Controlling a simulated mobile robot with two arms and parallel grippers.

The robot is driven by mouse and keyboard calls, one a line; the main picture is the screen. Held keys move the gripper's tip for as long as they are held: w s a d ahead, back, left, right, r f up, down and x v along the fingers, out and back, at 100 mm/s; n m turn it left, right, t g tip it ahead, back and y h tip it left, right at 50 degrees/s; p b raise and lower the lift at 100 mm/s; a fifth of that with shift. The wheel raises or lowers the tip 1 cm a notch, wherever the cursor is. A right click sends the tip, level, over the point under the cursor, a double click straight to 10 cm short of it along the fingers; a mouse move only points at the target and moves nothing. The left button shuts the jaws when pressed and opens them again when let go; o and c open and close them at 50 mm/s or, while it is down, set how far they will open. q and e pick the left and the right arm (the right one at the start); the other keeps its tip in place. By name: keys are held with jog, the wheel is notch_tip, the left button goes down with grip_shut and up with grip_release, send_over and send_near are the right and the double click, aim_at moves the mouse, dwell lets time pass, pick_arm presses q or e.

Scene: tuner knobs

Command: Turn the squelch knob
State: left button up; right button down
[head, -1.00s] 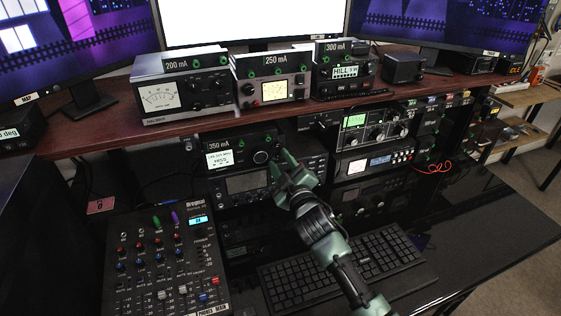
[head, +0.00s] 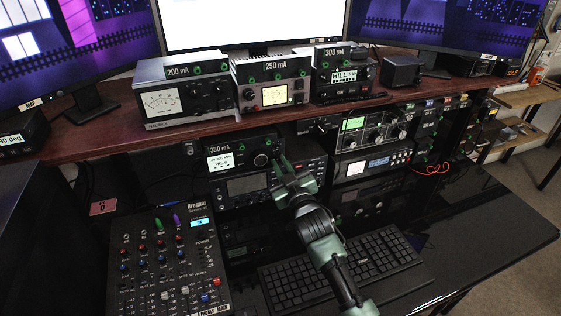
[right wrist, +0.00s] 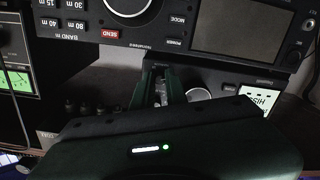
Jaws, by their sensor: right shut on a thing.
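The radio unit marked 350 mA (head: 240,146) sits under the shelf with a lit display and a large round dial (head: 261,160). My right gripper (head: 278,165) is at the right end of its front, just right of the dial. In the right wrist view, which is upside down, its green fingers (right wrist: 160,88) are shut on a small knob at the panel. The fingers hide most of this knob, and I cannot read a squelch label. The dial (right wrist: 198,95) shows beside the fingers, and the lit display (right wrist: 262,100) is further right. My left gripper is not in view.
A larger radio (head: 245,186) stands directly below the unit. The mixer (head: 170,262) is at front left and the keyboard (head: 345,262) lies under my right arm. The shelf edge (head: 120,143) runs above. The desk (head: 480,235) is clear at right.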

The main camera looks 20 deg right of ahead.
jog(key=c, duration=1.4)
grip_release()
jog(key=shift+c, duration=0.2)
jog(key=s, duration=0.7)
jog(key=shift+s+b, duration=0.4)
jog(key=shift+d, duration=0.1)
